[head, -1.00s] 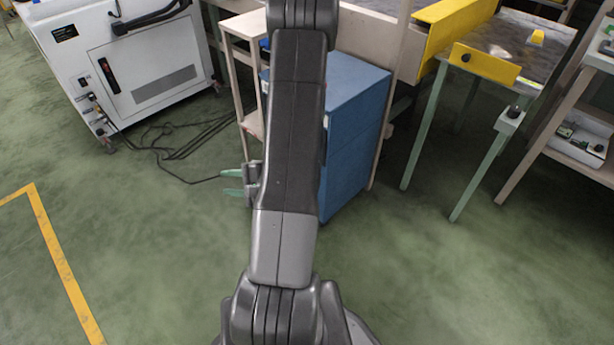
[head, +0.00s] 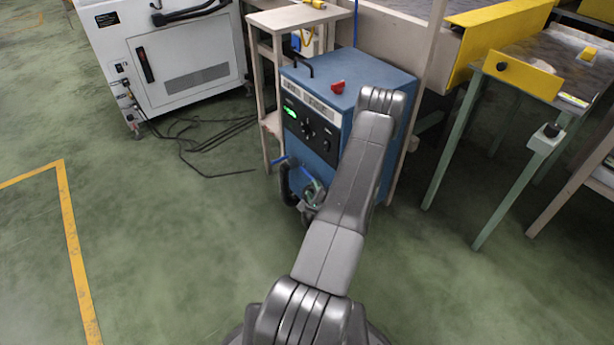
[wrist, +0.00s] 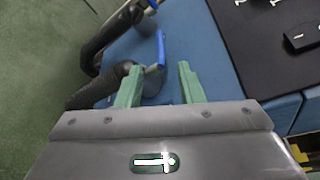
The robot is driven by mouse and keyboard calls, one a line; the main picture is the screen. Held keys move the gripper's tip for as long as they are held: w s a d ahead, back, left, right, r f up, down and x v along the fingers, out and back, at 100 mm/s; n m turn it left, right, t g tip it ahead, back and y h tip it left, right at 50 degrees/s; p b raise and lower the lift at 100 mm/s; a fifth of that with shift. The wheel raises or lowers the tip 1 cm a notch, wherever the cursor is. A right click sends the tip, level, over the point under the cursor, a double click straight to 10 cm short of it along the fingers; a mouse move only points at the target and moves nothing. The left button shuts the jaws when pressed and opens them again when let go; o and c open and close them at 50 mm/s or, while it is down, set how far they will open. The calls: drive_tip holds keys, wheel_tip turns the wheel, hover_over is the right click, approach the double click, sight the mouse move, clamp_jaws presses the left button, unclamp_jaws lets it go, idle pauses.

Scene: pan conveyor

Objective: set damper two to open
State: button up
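A blue lever handle (wrist: 161,48) stands on a dark hose fitting at the blue cabinet's lower front. I cannot read a number on it, so I cannot tell which damper it is. My gripper (wrist: 160,72) has its two green fingers apart and empty, with the handle just beyond and roughly between the tips. I cannot tell whether they touch. In the head view my gripper (head: 314,191) is low at the cabinet's front, partly hidden by my arm. A blue handle (head: 279,161) shows to its left, above a black hose (head: 286,184).
The blue cabinet (head: 391,77) has a dark knob panel (head: 309,128) and a red knob (head: 338,87) on top. A white machine (head: 180,55) with floor cables (head: 205,135) stands left. A green-legged table (head: 452,135) stands right. The floor in front is clear.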

sight(305, 173)
drive_tip(key=b+x, duration=0.2)
drive_tip(key=x, duration=0.9)
clamp_jaws()
